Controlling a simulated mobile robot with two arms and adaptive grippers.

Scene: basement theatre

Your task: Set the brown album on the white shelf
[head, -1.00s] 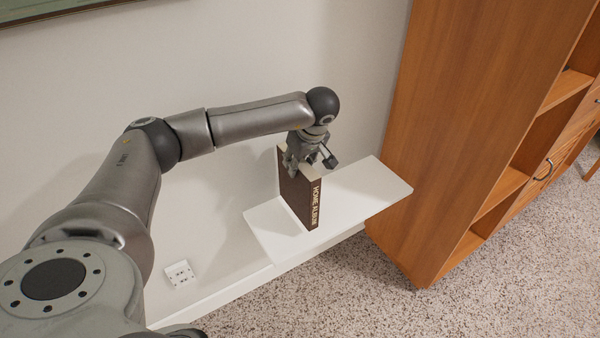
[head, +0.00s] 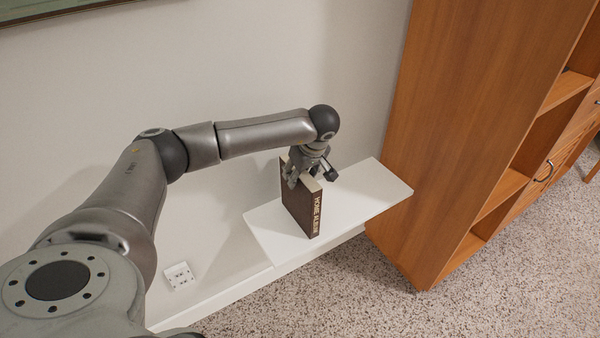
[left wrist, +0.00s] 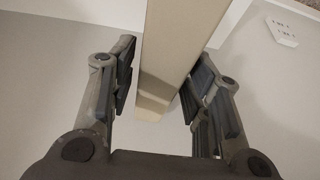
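The brown album (head: 300,208), with a cream top edge and "HOME ALBUM" on its spine, stands upright on the white shelf (head: 362,190). Its lower edge appears to rest on the shelf. My left gripper (head: 310,178) is over the album's top, with one finger on each side. In the left wrist view, the album's cream edge (left wrist: 176,55) lies between the fingers (left wrist: 158,90). A narrow gap shows beside the left finger; the right finger is very close to the album, and contact there is unclear. My right gripper is not in view.
A tall wooden cabinet (head: 450,130) stands just right of the shelf. The wall is behind it, with a white socket (head: 180,275) at lower left. The right part of the shelf is clear. Speckled carpet (head: 360,300) lies below.

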